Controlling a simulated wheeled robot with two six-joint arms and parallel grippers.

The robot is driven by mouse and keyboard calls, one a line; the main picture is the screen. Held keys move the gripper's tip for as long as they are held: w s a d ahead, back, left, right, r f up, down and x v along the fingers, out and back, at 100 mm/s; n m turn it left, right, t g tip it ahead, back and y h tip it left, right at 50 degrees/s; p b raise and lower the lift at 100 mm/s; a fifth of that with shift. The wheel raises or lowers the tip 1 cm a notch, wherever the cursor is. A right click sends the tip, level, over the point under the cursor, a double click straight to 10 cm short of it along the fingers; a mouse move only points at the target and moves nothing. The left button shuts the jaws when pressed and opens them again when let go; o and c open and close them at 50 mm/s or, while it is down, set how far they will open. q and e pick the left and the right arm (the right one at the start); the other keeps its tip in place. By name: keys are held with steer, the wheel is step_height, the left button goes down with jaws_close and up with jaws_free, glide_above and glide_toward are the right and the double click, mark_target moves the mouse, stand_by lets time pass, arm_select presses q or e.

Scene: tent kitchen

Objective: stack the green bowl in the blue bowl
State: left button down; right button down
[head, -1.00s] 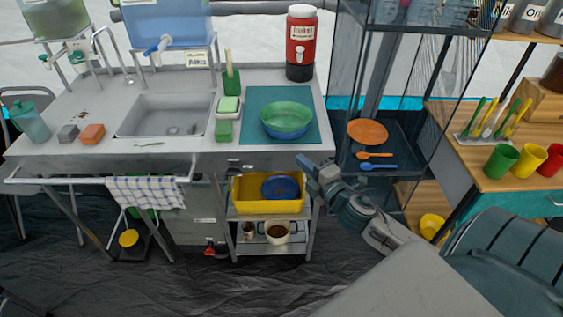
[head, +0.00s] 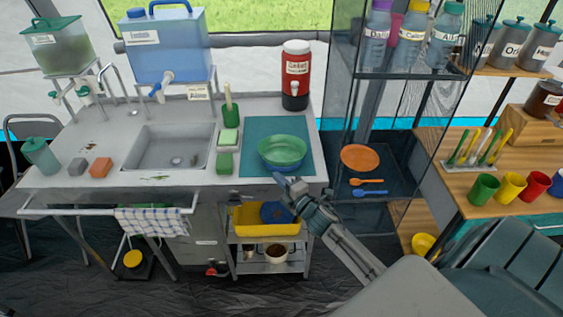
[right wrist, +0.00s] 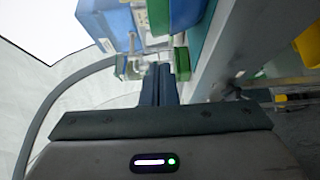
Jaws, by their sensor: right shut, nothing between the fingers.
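The green bowl (head: 282,149) sits inside the blue bowl (head: 281,168); only a strip of the blue bowl shows below it. Both stand upright on the teal mat (head: 258,127) on the counter, right of the sink. My right gripper (head: 287,182) is shut and empty at the counter's front edge, just in front of the bowls and apart from them in the picture. My left gripper is not in view.
A green sponge (head: 225,163) lies left of the mat, and a red drink dispenser (head: 295,75) stands behind it. A glass-sided shelf (head: 375,130) with an orange plate (head: 361,157) is close on the right. A yellow bin (head: 247,221) sits under the counter.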

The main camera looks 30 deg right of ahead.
mark_target(279, 163)
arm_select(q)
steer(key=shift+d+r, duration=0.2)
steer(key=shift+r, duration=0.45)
arm_select(e)
steer(key=w+d, duration=0.2)
steer(key=w, duration=0.1)
steer(key=shift+w+d, duration=0.15)
steer(key=shift+d, duration=0.2)
steer(key=shift+w+d+p, duration=0.35)
steer(key=shift+w+d, duration=0.15)
steer(key=shift+w, duration=0.05)
steer(key=shift+w+d, duration=0.2)
steer(key=shift+w, duration=0.05)
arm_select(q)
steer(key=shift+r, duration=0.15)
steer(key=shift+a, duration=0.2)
arm_select(e)
steer(key=shift+s+a+f, duration=0.1)
